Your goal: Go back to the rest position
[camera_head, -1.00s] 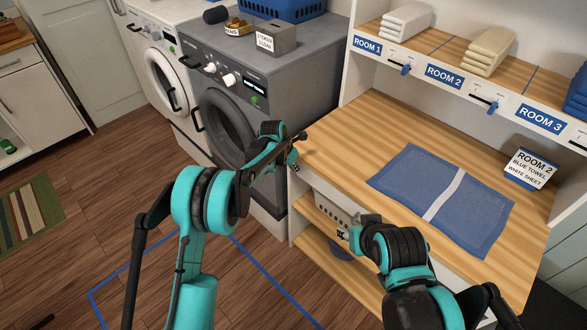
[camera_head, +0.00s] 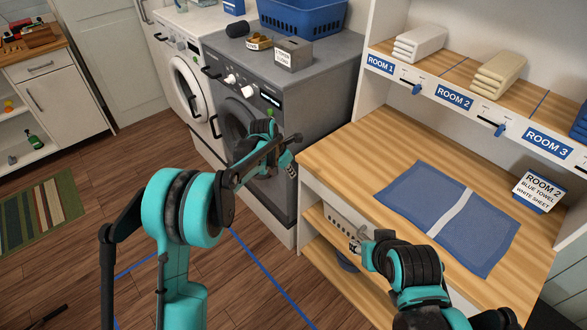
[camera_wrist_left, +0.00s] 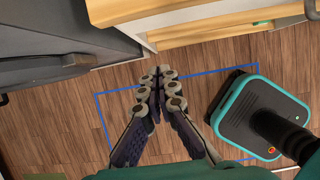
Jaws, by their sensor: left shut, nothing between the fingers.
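My left gripper (camera_head: 290,150) is in front of the dark grey washer, near the left edge of the wooden table. In the left wrist view the left gripper (camera_wrist_left: 158,88) is shut and empty, with its fingertips together above the floor. My right gripper (camera_head: 358,240) is in front of the table's front edge, in line with the basket on the shelf below. Its fingertips are small and partly hidden by its own arm, so its state is unclear.
A blue towel with a white band (camera_head: 448,212) lies flat on the wooden table (camera_head: 345,150) beside a ROOM 2 card (camera_head: 538,190). A dark grey washer (camera_head: 330,75) stands left of the table. Blue tape (camera_head: 270,278) marks the wood floor, which is open at left.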

